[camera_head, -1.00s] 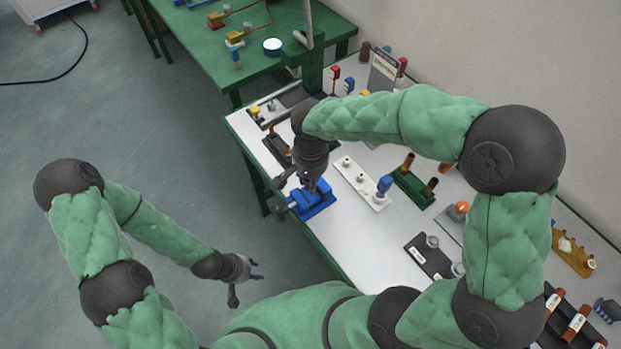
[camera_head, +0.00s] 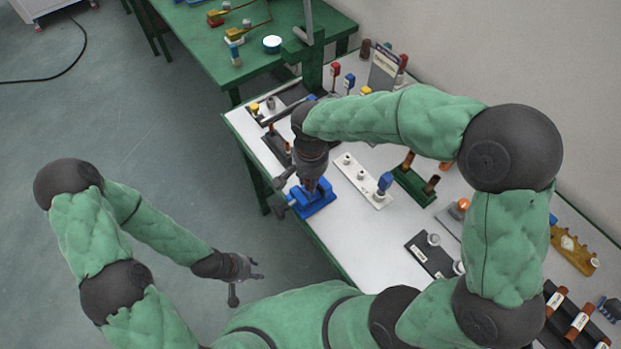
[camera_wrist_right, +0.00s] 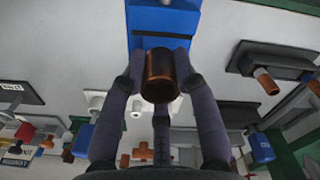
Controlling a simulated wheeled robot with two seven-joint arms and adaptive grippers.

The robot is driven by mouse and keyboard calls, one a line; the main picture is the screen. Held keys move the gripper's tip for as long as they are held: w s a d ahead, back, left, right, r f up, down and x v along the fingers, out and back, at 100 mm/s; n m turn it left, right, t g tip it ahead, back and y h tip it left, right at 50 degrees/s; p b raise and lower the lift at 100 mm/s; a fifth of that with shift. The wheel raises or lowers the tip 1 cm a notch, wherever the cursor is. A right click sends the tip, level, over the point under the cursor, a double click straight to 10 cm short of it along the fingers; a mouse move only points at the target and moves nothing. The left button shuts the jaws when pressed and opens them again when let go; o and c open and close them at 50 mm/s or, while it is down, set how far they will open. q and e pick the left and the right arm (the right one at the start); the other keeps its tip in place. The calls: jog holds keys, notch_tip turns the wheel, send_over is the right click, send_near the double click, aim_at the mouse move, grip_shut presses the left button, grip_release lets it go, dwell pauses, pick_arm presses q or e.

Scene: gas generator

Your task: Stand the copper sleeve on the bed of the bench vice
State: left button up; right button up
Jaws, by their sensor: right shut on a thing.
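The copper sleeve (camera_wrist_right: 160,74), a short brown-orange cylinder, is between the fingers of my right gripper (camera_wrist_right: 158,82), which is shut on it. The blue bench vice (camera_wrist_right: 165,22) is just beyond the sleeve in the right wrist view; I cannot tell whether they touch. In the head view my right gripper (camera_head: 310,181) points down over the blue vice (camera_head: 318,203) at the table's left edge and partly covers it. The sleeve is hidden there. My left gripper (camera_head: 257,269) is open and empty, away from the table over the floor.
A white block with pegs (camera_head: 358,178) and a green rack with brown cylinders (camera_head: 412,187) stand right of the vice. A black plate with grey fittings (camera_head: 432,254) lies nearer. Several small parts and a sign (camera_head: 384,68) stand at the back. A green table (camera_head: 240,70) is behind.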

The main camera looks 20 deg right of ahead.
jog(key=shift+f+b, duration=0.35)
jog(key=shift+f, duration=0.25)
jog(key=o, duration=1)
jog(key=shift+o, duration=0.2)
jog(key=shift+r, duration=0.1)
notch_tip(320, 180, up, 12)
